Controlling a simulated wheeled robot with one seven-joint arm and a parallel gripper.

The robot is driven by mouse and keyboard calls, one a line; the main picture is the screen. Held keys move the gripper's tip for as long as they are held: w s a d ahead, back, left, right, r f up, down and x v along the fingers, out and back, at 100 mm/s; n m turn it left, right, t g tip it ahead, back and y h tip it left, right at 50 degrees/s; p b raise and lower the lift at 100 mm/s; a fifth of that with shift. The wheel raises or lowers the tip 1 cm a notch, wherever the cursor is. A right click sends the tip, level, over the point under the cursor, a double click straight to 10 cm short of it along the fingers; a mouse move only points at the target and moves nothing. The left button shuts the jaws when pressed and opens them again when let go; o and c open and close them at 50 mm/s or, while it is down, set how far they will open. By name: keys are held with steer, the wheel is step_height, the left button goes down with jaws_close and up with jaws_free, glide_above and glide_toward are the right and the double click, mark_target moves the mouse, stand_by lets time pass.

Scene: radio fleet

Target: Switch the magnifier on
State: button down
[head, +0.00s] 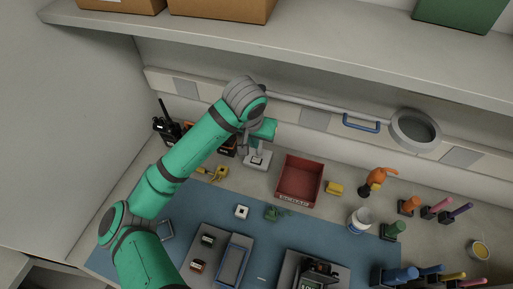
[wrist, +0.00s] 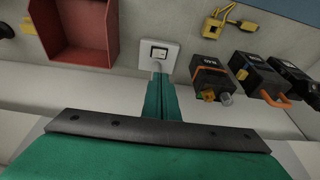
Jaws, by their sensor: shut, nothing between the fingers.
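The magnifier (head: 415,128) is a round grey-rimmed lens at the upper right of the head view, on a pale bar along the back wall. A small white switch box (wrist: 158,52) with a dark-framed rocker sits straight ahead of my fingers in the wrist view. It also shows under my gripper in the head view (head: 257,162). My gripper (wrist: 158,71) is shut and empty, its fingertips at the near edge of the box. I cannot tell whether they touch it. The lens shows no clear glow.
A red scrap bin (head: 299,181) stands right of the switch box. Black radios (wrist: 210,78) stand on its other side, near a yellow clip (wrist: 228,22). A blue handle (head: 361,123) is below the magnifier bar. A shelf (head: 300,45) overhangs the bench. A blue mat (head: 190,215) holds parts.

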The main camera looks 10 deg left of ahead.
steer(key=shift+a+v, duration=0.25)
steer(key=shift+v, duration=1)
steer(key=shift+a+v, duration=0.2)
steer(key=shift+v, duration=1)
